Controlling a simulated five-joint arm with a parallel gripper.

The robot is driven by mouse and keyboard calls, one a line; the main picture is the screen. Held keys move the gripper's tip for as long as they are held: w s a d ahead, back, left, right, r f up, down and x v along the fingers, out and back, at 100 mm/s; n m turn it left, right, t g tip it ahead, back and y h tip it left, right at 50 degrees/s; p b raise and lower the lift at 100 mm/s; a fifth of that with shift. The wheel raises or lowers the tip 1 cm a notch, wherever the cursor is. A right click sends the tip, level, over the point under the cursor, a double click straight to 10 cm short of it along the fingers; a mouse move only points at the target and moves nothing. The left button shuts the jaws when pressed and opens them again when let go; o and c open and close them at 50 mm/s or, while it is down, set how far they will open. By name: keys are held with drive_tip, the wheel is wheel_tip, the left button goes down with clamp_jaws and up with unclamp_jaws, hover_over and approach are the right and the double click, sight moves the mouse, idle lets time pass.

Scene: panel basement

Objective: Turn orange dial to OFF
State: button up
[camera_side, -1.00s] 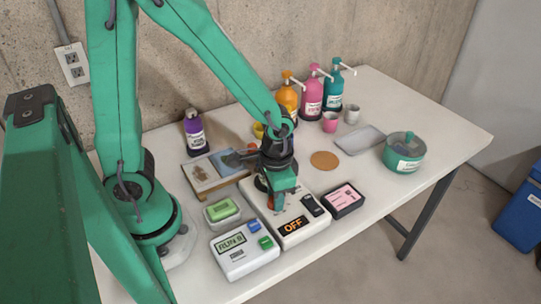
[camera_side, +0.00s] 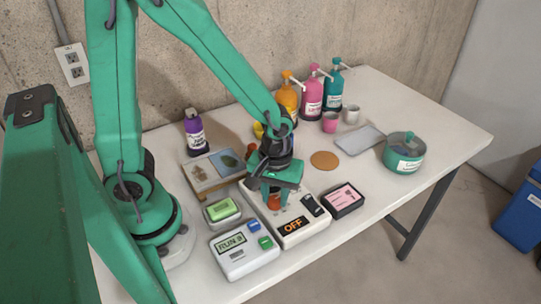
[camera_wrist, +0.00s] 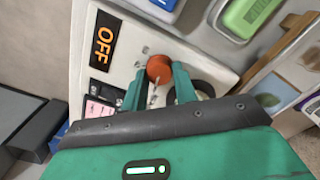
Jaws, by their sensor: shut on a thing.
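The orange dial (camera_side: 274,203) sits on the white panel (camera_side: 289,240), which has an orange lit "OFF" display (camera_side: 293,226) at its front end. In the wrist view the dial (camera_wrist: 159,68) shows as a round orange knob between my two green fingertips. My gripper (camera_side: 275,199) points down over the panel and is shut on the dial. In the wrist view my gripper (camera_wrist: 159,78) has one finger on each side of the knob. Small marks show on the panel around the dial, too small to read. The dial's pointer direction cannot be told.
A white "RUN" box (camera_side: 244,254) with blue and green buttons stands at the front left. A green-topped box (camera_side: 222,210) is left of the panel, and a black box with a pink label (camera_side: 343,200) is right. A picture board (camera_side: 213,173) lies behind.

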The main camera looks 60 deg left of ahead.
sight(275, 199)
drive_tip(key=shift+n, duration=0.9)
drive_tip(key=o, duration=1)
drive_tip(key=shift+c, duration=0.2)
drive_tip(key=shift+r, duration=0.1)
drive_tip(key=shift+r, duration=3.85)
